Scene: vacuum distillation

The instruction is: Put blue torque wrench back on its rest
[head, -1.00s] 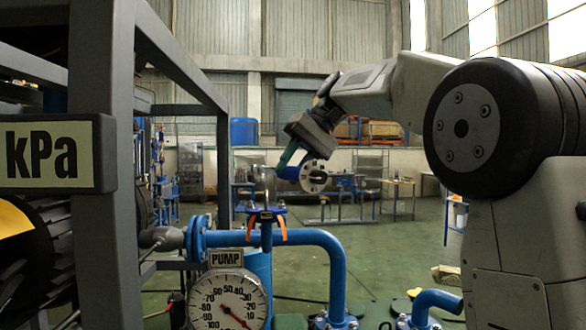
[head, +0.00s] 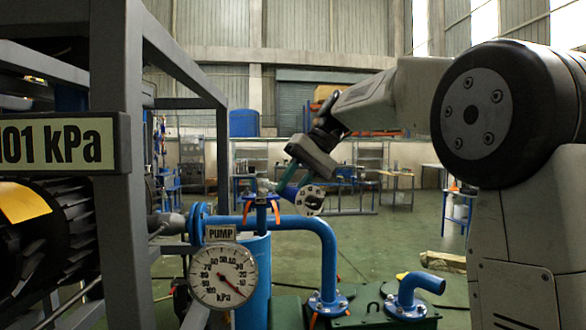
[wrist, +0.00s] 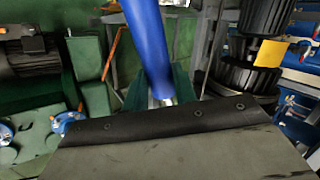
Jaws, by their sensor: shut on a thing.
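My gripper (head: 285,186) hangs in the air just right of the flange on top of the blue pipework. In the wrist view, its green fingers (wrist: 159,98) are shut on the blue torque wrench (wrist: 147,38), whose smooth blue shaft runs up past the top edge. In the head view, a little blue of the wrench (head: 290,191) shows at the fingers. A pale round disc with holes (head: 311,200) sits beside it; I cannot tell whether it belongs to the wrench. I cannot make out the wrench's rest.
A blue flange with orange pieces (head: 262,199) tops the pipework near my gripper. Below stand a PUMP gauge (head: 222,276), a blue bent pipe (head: 328,250) and a short elbow (head: 415,290). A grey frame (head: 118,150) with a kPa display (head: 62,144) blocks the left.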

